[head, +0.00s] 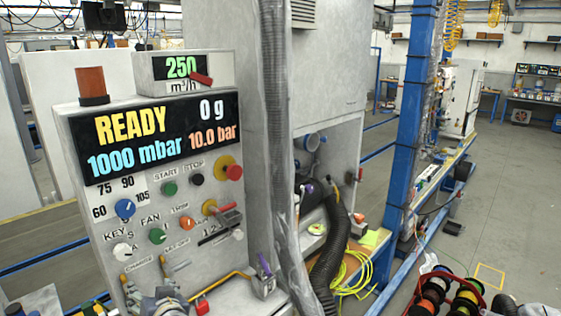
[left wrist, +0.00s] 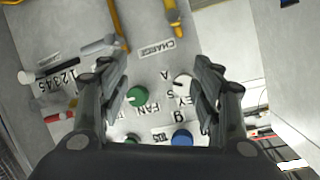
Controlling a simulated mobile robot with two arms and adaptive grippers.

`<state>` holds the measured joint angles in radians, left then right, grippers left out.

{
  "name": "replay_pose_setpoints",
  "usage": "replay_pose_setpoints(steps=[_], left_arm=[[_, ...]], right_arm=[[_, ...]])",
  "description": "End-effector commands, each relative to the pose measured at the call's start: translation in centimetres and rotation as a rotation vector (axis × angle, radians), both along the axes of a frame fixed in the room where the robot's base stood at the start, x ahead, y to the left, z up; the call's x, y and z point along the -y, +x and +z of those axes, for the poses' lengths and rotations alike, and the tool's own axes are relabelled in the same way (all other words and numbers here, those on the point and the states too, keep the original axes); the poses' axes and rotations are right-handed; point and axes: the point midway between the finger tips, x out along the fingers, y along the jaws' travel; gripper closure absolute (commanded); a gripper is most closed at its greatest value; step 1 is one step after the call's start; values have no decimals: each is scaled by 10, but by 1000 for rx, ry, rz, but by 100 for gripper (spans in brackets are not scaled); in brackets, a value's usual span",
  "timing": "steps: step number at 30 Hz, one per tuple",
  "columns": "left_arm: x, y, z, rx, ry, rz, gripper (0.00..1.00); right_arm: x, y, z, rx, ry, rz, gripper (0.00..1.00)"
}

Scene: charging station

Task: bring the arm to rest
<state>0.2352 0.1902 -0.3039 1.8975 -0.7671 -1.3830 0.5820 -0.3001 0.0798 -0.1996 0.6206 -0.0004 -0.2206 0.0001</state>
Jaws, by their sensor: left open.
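My left gripper (head: 166,303) shows only in part at the bottom edge of the head view, low in front of the grey control panel (head: 75,162). In the left wrist view the left gripper (left wrist: 161,72) has its two dark fingers spread apart with nothing between them. The panel face, seen turned over, lies beyond the fingers. The green fan knob (left wrist: 137,96) and the white key knob (left wrist: 183,84) appear in the gap between the fingers. Whether any fingertip touches the panel cannot be told. My right gripper is not in view.
The panel's display (head: 160,134) reads READY, 0 g, 1000 mbar and 10.0 bar. A red-handled lever (head: 222,211) sticks out from the panel. A black ribbed hose (head: 331,240) and a blue post (head: 408,130) stand to the right. Open grey floor (head: 515,190) lies farther right.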

Motion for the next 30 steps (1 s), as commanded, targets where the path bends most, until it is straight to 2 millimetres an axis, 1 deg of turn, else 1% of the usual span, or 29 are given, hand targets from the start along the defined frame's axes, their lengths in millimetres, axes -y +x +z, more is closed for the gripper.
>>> replay_pose_setpoints(steps=[1,2,3,5,6,8,9,10,12,15,18,20,25,26,27,30], left_arm=[[8,-25,-32,-85,-45,-32,41],[13,-38,-47,-133,-71,-52,41],[20,-57,-66,-194,-105,-81,41],[30,-86,-91,-283,-154,-127,41],[38,-107,-106,-341,-188,-160,41],[49,-137,-125,-421,-233,-210,41],[57,-157,-135,-470,-264,-242,41],[63,-171,-141,-503,-283,-267,41],[73,-199,-151,-566,-325,-316,41],[87,-232,-159,-638,-371,-379,41],[98,-261,-163,-694,-412,-433,41],[105,-277,-164,-724,-433,-465,41],[121,-318,-162,-796,-491,-548,41],[122,-318,-167,-802,-492,-554,41],[122,-313,-178,-804,-491,-550,41],[123,-308,-199,-812,-492,-548,41]], right_arm=[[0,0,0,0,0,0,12],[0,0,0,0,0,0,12],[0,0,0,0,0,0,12],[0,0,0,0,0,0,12],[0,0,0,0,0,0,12],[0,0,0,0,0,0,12],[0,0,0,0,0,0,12],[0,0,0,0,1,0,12],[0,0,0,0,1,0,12],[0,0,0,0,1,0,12],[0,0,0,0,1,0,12],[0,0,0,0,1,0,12],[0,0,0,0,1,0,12],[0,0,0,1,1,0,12],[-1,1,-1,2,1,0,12],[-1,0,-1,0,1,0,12]])
